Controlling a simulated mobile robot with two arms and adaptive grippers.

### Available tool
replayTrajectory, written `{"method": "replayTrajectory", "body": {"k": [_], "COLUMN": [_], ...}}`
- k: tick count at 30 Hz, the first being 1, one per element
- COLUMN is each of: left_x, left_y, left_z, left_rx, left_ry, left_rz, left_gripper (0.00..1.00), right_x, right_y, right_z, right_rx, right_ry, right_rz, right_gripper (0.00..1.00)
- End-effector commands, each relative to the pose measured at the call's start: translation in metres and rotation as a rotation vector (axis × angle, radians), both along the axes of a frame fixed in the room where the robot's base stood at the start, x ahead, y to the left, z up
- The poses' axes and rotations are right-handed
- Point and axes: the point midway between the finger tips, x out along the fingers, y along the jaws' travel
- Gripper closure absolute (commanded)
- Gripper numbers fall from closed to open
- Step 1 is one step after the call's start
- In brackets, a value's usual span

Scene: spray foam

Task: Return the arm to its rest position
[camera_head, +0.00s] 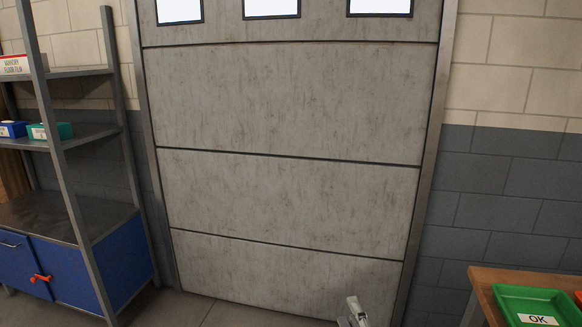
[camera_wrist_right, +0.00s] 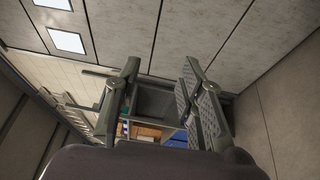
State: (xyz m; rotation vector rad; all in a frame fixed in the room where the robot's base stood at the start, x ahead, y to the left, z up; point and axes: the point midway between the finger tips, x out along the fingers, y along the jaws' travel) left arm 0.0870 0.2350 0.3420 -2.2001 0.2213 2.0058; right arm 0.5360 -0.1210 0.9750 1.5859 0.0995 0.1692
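My right gripper (camera_head: 356,312) shows only in part at the bottom edge of the head view, in front of the lower part of the grey panelled door. In the right wrist view, the two fingers of my right gripper (camera_wrist_right: 160,72) stand well apart with nothing between them. The gripper is open and empty. Most of my right arm is out of the picture in the head view. My left arm and left gripper are in neither view.
A grey panelled door (camera_head: 290,105) fills the middle. A metal shelf unit (camera_head: 88,155) with a blue cabinet (camera_head: 125,266) stands at left. At lower right is a wooden table (camera_head: 484,276) with a green tray (camera_head: 548,294) labelled OK. Floor in front of the door looks clear.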

Motion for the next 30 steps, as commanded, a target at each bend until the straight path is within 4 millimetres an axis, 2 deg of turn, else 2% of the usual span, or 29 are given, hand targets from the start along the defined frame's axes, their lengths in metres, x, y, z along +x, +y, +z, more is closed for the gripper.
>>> {"method": "replayTrajectory", "body": {"k": [1, 3, 6, 9, 15, 22, 30], "left_x": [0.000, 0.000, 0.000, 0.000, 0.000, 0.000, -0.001], "left_y": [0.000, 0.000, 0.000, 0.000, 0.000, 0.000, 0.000], "left_z": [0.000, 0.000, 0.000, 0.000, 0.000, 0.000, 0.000], "left_rx": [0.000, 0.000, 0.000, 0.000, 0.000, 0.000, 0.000], "left_ry": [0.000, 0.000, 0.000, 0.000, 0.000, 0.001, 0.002], "left_rz": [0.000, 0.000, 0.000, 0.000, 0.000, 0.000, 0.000], "left_gripper": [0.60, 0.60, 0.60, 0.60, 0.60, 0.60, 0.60], "right_x": [-0.014, -0.038, -0.081, -0.122, -0.194, -0.268, -0.253], "right_y": [-0.023, -0.049, -0.072, -0.082, -0.088, -0.085, -0.082], "right_z": [-0.031, -0.071, -0.120, -0.153, -0.190, -0.209, -0.281], "right_rx": [0.166, 0.376, 0.615, 0.781, 0.991, 1.144, 1.127], "right_ry": [0.156, 0.352, 0.586, 0.758, 1.000, 1.212, 1.237], "right_rz": [-0.089, -0.213, -0.381, -0.519, -0.739, -0.962, -0.983], "right_gripper": [0.64, 0.64, 0.64, 0.64, 0.64, 0.64, 0.64]}}
